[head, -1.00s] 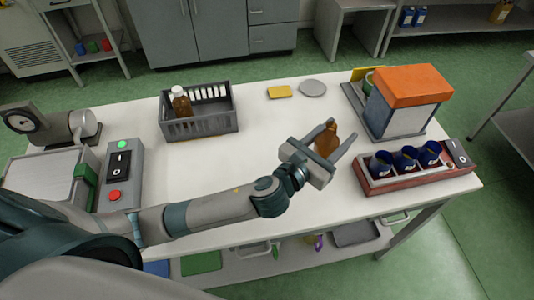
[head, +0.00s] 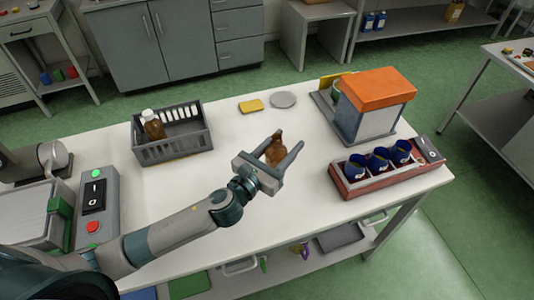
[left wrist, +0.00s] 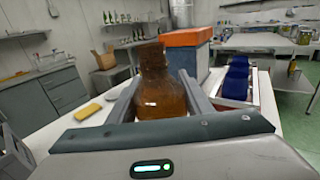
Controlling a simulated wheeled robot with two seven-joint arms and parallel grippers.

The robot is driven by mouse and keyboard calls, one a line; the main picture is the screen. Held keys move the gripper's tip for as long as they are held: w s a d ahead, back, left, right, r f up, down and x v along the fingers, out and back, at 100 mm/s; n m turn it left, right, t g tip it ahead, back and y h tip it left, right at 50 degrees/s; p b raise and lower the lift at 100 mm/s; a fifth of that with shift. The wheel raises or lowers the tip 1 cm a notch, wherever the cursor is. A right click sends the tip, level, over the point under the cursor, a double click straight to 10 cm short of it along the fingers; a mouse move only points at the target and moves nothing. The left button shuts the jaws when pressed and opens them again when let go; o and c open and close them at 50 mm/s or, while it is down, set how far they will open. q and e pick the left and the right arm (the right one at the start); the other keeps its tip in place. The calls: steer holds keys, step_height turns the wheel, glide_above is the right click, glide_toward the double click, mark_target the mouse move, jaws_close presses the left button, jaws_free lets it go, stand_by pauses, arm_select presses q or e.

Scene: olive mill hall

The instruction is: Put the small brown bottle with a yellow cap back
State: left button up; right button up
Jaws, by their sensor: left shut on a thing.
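My left gripper (head: 289,139) is shut on a small brown bottle (head: 275,152), held above the middle of the white table. The bottle also shows in the left wrist view (left wrist: 160,97), upright between the fingers, of clear brown material with a darker neck. I cannot make out a yellow cap on it. A grey slatted crate (head: 178,150) stands at the back left of the table, left of the gripper. A brown bottle with a white cap (head: 153,126) stands in its left part. My right gripper is not in view.
A yellow block (head: 250,106) and a grey disc (head: 283,100) lie at the back. An orange-topped machine (head: 377,92) and a red rack (head: 372,183) with three blue cups stand right. A switch box (head: 98,205) stands left. The table between crate and gripper is clear.

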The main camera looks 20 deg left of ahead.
arm_select(q)
steer(key=w+a+f, duration=0.1)
steer(key=a+f, duration=0.2)
steer(key=a, duration=0.2)
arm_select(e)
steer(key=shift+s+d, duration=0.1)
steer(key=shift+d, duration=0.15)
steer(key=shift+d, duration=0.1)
arm_select(q)
steer(key=shift+f, duration=0.1)
steer(key=shift+f+b, duration=0.3)
steer(key=shift+f, duration=1.65)
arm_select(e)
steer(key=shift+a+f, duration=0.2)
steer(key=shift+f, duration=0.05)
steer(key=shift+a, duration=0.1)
arm_select(q)
steer(key=shift+f, duration=0.15)
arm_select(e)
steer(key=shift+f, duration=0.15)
